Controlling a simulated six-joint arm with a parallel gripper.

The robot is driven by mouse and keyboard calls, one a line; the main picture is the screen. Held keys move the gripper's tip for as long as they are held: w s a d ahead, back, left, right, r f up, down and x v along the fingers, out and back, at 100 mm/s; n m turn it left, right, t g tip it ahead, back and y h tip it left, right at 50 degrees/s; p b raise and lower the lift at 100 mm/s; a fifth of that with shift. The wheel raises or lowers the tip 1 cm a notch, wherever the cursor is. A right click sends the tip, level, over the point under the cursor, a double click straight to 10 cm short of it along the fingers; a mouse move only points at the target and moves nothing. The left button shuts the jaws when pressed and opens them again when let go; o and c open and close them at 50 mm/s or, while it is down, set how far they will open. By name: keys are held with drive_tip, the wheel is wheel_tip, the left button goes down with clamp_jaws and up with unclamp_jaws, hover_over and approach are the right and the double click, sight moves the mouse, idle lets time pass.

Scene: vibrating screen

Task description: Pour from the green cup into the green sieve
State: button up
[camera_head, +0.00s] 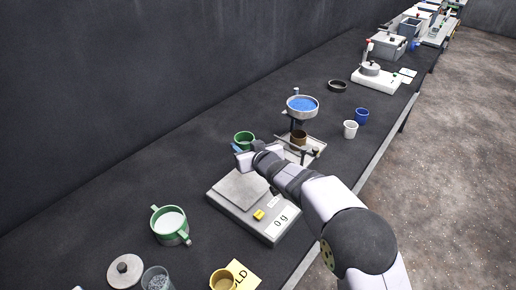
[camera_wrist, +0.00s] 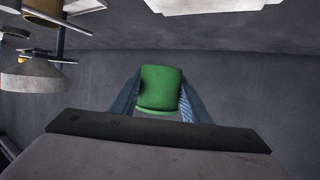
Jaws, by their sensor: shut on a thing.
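My gripper (camera_head: 240,150) is shut on the green cup (camera_head: 244,137), just behind the scale. In the wrist view the cup (camera_wrist: 161,88) sits between my blue fingers. The cup's contents cannot be made out. The green sieve (camera_head: 185,238), a round vessel with green side handles and a pale white inside, stands on the bench at the lower left. My gripper is well apart from it.
A scale (camera_head: 226,207) reading 0 g stands between my arm and the sieve. A screen stand with a blue-filled pan (camera_head: 302,106) is right of the cup. A grey lid (camera_head: 124,270), a clear glass (camera_head: 156,281) and a yellow cup (camera_head: 223,281) stand in front. Bench at left is clear.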

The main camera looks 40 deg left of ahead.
drive_tip(key=s+a+n+g+y, duration=0.1)
drive_tip(key=s+a+n+g, duration=0.5)
drive_tip(key=s, duration=0.5)
drive_tip(key=s+a+f+n+g, duration=0.1)
drive_tip(key=s+f+n+g, duration=0.1)
drive_tip(key=s, duration=0.4)
drive_tip(key=s+a+f+n+g+h, duration=0.1)
drive_tip(key=s+f+n+g, duration=0.2)
drive_tip(key=s+f+g, duration=0.1)
drive_tip(key=shift+s+a+f+g+p, duration=0.2)
drive_tip(key=shift+s+g+p, duration=0.3)
drive_tip(key=shift+s, duration=0.45)
drive_tip(key=shift+s+r+n+p, duration=0.15)
drive_tip(key=shift+r+n+p, duration=0.25)
drive_tip(key=shift+p, duration=0.55)
drive_tip(key=shift+s+d+f+p, duration=0.1)
drive_tip(key=shift+f+p, duration=0.1)
drive_tip(key=shift+p, duration=0.3)
